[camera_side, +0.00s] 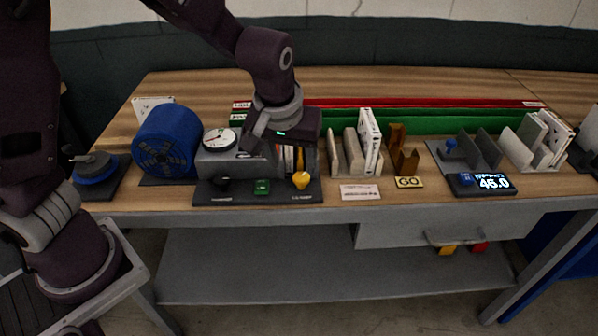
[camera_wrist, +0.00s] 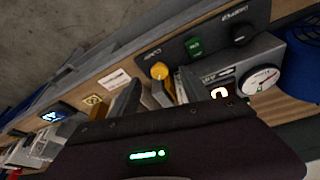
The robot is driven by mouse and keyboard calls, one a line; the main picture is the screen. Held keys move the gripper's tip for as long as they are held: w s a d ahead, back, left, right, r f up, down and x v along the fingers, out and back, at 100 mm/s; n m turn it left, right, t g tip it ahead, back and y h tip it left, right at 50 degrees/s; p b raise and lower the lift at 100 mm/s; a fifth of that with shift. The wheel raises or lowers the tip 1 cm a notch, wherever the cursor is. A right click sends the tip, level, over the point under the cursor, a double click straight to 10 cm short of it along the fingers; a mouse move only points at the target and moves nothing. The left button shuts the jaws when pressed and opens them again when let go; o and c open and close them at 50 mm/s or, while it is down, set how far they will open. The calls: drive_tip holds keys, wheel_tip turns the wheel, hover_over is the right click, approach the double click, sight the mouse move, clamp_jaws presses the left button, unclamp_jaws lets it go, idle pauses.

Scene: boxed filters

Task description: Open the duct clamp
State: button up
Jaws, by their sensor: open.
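The duct clamp control is a yellow knob (camera_side: 301,181) at the right end of the dark front panel (camera_side: 230,193) of the grey duct unit (camera_side: 215,160). It also shows in the wrist view (camera_wrist: 159,71), beside a label that seems to read "CLAMP". My gripper (camera_side: 294,158) is above and behind the knob, over the right part of the unit. In the wrist view my gripper (camera_wrist: 156,88) has its fingers apart, with the knob seen beyond and between them. No contact with the knob is visible. My wrist hides part of the unit's top.
A green button (camera_side: 262,187), a black damper knob (camera_side: 222,181) and a round gauge (camera_side: 219,139) are left of the yellow knob. A blue fan drum (camera_side: 166,142) stands farther left. Filter holders (camera_side: 358,150) and a GO plate (camera_side: 408,183) stand close on the right.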

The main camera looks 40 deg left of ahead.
sight(301, 177)
drive_tip(key=shift+t+y, duration=0.4)
drive_tip(key=shift+y, duration=0.1)
drive_tip(key=x, duration=0.4)
drive_tip(key=w+x, duration=0.1)
drive_tip(key=x, duration=0.3)
drive_tip(key=shift+d+r, duration=0.15)
clamp_jaws()
